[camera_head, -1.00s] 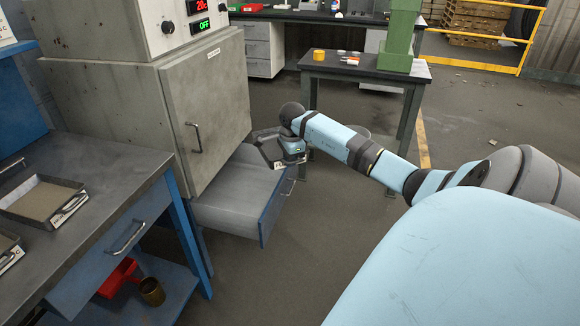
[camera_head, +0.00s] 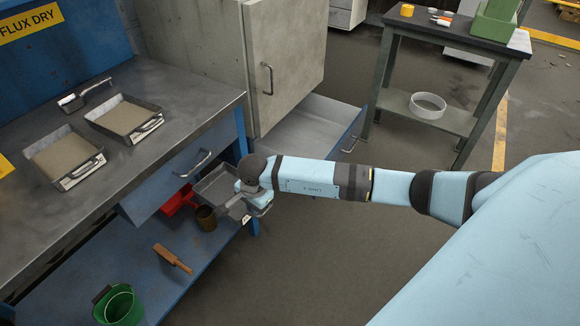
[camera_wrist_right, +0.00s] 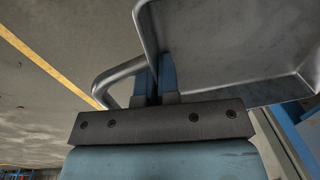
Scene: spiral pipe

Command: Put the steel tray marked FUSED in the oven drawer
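My right gripper (camera_head: 243,197) is shut on the handle of a grey steel tray (camera_head: 213,184). The tray is in front of the workbench, left of the open drawer and above the lower blue shelf. My left gripper is not in view.
Two trays with grey-brown contents (camera_head: 125,117) (camera_head: 65,157) stand on the workbench (camera_head: 190,95). The lower shelf holds a red scoop (camera_head: 178,200), a brass cup (camera_head: 206,218), a brush (camera_head: 172,258) and a green bucket (camera_head: 120,306). A side table (camera_head: 450,36) stands right of the drawer.

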